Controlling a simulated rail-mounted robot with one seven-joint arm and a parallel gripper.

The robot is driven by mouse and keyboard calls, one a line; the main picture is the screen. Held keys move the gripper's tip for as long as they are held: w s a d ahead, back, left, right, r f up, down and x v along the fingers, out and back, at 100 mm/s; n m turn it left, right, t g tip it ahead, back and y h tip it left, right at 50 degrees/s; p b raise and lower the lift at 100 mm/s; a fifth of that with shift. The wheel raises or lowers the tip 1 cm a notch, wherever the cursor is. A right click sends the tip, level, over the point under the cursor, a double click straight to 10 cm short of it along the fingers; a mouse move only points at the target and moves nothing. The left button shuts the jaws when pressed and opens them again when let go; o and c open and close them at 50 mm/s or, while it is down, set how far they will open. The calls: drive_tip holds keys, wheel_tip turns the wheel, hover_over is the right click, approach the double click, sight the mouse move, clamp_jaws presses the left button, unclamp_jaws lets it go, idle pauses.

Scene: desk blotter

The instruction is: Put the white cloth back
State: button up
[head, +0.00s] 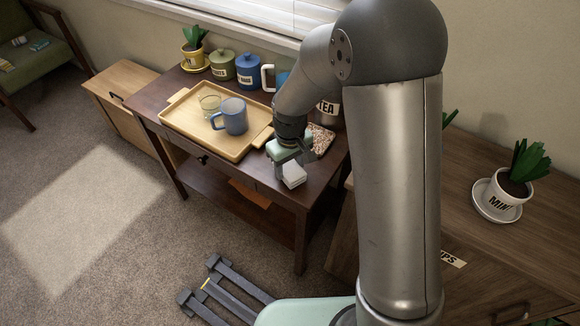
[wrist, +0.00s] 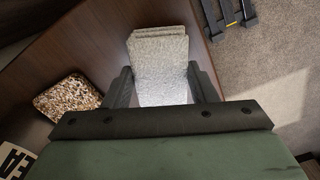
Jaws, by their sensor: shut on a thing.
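The white cloth (wrist: 158,62) is a folded, layered pad between my gripper's fingers in the wrist view. In the head view the cloth (head: 292,174) shows below my gripper (head: 287,160), near the front right edge of the dark wooden desk (head: 230,173). My gripper (wrist: 163,90) is shut on the cloth, with one finger at each side of it. I cannot tell whether the cloth touches the desk top.
A speckled square pad (head: 320,139) lies just behind my gripper. A wooden tray (head: 178,122) with a blue mug (head: 231,117) and a glass (head: 210,105) stands to the left. Canisters, including a blue one (head: 248,70), line the back. A TEA canister (head: 328,112) stands close by.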

sight(291, 169)
drive_tip(key=shift+f, duration=0.35)
drive_tip(key=shift+f, duration=0.1)
drive_tip(key=shift+f, duration=0.15)
drive_tip(key=o, duration=0.9)
drive_tip(key=shift+o, duration=0.2)
wheel_tip(291, 169, up, 13)
drive_tip(key=p, duration=0.1)
drive_tip(key=shift+f, duration=0.2)
